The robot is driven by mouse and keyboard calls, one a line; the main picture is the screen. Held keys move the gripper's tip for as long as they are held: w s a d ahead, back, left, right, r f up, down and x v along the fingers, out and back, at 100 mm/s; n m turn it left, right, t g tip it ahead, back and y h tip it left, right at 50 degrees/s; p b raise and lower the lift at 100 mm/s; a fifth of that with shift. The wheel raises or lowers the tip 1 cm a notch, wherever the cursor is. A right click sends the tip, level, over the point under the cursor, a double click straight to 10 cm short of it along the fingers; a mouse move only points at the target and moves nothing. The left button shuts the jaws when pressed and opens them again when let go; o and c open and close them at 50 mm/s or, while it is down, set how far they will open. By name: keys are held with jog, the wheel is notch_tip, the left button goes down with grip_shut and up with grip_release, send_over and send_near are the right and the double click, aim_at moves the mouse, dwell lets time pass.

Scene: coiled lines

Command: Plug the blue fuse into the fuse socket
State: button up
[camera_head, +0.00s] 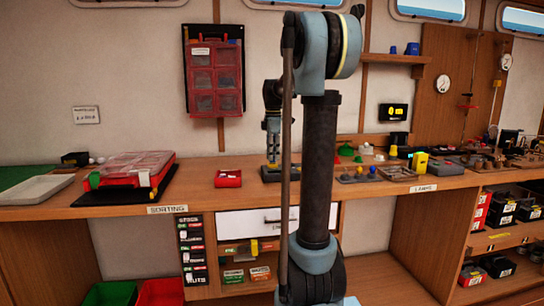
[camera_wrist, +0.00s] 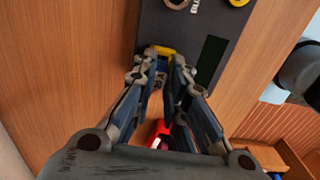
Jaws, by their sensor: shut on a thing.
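My gripper (camera_wrist: 163,58) points down at the dark block on the bench, and its fingers are close together. A small blue piece (camera_wrist: 161,67), apparently the blue fuse, shows between the fingers and is mostly hidden by them. A yellow part (camera_wrist: 160,49), apparently the fuse socket's edge, lies at the fingertips on the dark block (camera_wrist: 225,25). In the head view, my gripper (camera_head: 273,147) is just above that dark block (camera_head: 284,176). I cannot tell whether the fuse is seated in the socket or only touching it.
A red tray (camera_head: 228,179) with white pieces stands left of the block. Farther left are a red organiser case (camera_head: 130,170) and a white tray (camera_head: 35,189). Bare bench lies around the block.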

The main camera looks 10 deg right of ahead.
jog(key=shift+f, duration=0.9)
dwell(0.4)
jog(key=o, duration=0.8)
jog(key=shift+o, duration=0.2)
notch_tip(320, 180, up, 12)
jog(key=shift+w, duration=0.1)
dwell(0.3)
